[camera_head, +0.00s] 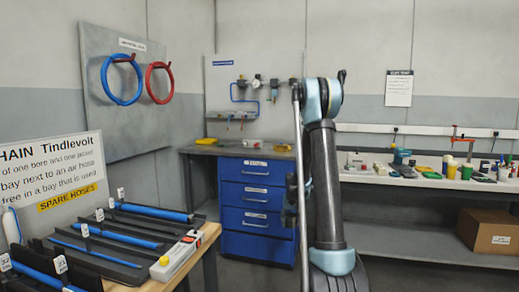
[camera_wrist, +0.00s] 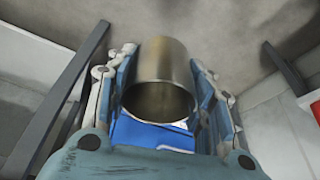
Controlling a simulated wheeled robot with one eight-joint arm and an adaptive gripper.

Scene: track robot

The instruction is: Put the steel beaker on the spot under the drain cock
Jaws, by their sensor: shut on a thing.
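The steel beaker (camera_wrist: 163,62) shows in the wrist view, between the two fingers of my gripper (camera_wrist: 162,95). My gripper is shut on its sides, and I look towards its open, hollow end. In the head view my arm stands in the middle, and neither the beaker nor my gripper can be made out there. Small valves and gauges with a blue pipe (camera_head: 250,90) are on the back wall panel above the blue drawer cabinet. I cannot tell which of them is the drain cock, and the spot under it is not clearly visible.
The blue drawer cabinet (camera_head: 256,195) carries a worktop with a yellow item (camera_head: 206,141) and a shallow tray (camera_head: 252,142). A rack of blue hoses (camera_head: 110,238) stands at the left front. A long bench (camera_head: 405,178) with several small items runs along the right. A cardboard box (camera_head: 489,230) sits below it.

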